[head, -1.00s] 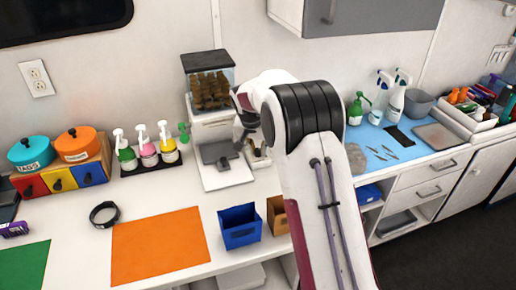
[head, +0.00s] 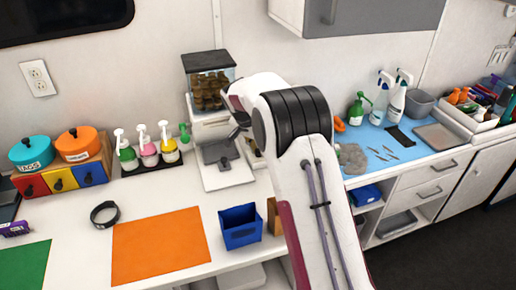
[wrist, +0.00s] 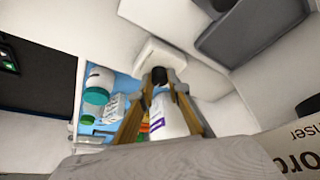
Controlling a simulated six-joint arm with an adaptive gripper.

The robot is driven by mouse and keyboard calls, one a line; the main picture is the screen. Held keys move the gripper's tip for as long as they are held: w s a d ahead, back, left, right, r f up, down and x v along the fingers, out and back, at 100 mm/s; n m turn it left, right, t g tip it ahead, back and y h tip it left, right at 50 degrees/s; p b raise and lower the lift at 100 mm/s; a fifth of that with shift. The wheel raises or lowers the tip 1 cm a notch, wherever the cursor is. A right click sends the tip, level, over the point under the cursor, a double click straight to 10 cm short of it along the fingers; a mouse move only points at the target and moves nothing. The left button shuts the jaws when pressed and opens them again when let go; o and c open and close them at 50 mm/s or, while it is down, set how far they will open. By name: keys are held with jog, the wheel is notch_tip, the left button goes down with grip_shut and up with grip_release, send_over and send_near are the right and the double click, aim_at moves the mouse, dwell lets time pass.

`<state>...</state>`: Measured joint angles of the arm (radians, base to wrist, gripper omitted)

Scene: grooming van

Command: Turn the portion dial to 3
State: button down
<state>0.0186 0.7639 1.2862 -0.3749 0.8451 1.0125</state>
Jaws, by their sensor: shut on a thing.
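The treat dispenser (head: 207,124) stands against the back wall in the head view, with a clear hopper of brown treats (head: 209,90) on top and a grey tray at its front. Part of its right side is hidden by my arm. In the wrist view my gripper (wrist: 158,77) has its two tan fingers closing on a small black piece at a white block (wrist: 160,55). This piece looks like the portion dial, but its pointer and setting cannot be read.
Pump bottles (head: 147,152) stand left of the dispenser. A blue bin (head: 240,230) and an orange mat (head: 160,246) lie in front. Spray bottles (head: 381,98) stand on the blue mat at right. A white bottle with a purple label (wrist: 168,118) shows between my fingers.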

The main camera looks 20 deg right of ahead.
jog(key=c, duration=1.9)
grip_release()
jog(key=shift+v, duration=3.75)
